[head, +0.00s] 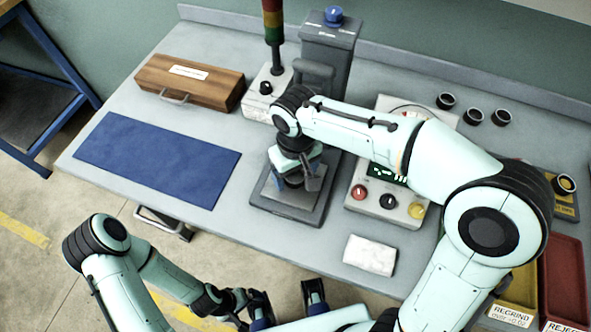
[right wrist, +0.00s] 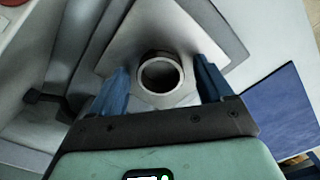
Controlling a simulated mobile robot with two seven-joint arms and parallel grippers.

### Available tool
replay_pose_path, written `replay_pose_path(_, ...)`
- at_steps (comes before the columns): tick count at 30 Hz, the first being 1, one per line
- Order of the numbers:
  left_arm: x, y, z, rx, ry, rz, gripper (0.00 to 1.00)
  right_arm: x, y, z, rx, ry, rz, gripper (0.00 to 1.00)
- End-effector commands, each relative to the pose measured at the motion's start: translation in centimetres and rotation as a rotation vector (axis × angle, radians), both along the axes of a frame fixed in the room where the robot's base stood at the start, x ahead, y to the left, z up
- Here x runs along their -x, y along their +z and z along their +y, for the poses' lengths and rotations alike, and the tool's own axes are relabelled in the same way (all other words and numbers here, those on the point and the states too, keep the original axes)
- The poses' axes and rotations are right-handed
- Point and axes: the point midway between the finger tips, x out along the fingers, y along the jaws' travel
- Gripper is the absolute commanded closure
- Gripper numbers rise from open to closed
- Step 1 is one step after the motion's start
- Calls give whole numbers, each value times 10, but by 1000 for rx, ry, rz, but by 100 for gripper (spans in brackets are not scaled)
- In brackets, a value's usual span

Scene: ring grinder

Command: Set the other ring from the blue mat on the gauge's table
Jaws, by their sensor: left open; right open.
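The blue mat (head: 157,160) lies bare at the left of the bench; its corner shows in the right wrist view (right wrist: 272,115). The gauge (head: 330,45) is a grey column on a base, with its table (right wrist: 118,50) under my right gripper. A grey metal ring (right wrist: 160,97) sits on that table, between the open fingers of my right gripper (right wrist: 163,78), with small gaps on both sides. In the head view my right gripper (head: 297,178) mostly hides the ring. My left gripper (head: 288,303) is open and empty below the bench's front edge.
A wooden case (head: 190,82) and a signal tower (head: 272,35) stand at the back. A control box (head: 385,200) with buttons is right of the gauge. Several dark rings (head: 474,117) stand at the back right. A white cloth (head: 370,255) lies in front; a red bin (head: 565,275) is far right.

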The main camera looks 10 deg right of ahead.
Motion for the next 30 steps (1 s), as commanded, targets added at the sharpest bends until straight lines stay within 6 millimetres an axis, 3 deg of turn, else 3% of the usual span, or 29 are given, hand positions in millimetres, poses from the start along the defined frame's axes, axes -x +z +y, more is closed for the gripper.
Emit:
replay_pose_path(16,-8,22,0,0,0,-10,0,-1,104,1,-2,0,-4,20)
replay_pose_path(21,-9,25,0,0,-1,-11,0,0,119,0,-2,1,-2,20)
replay_pose_path(30,-9,24,0,-1,0,-11,0,0,121,0,0,1,-1,20)
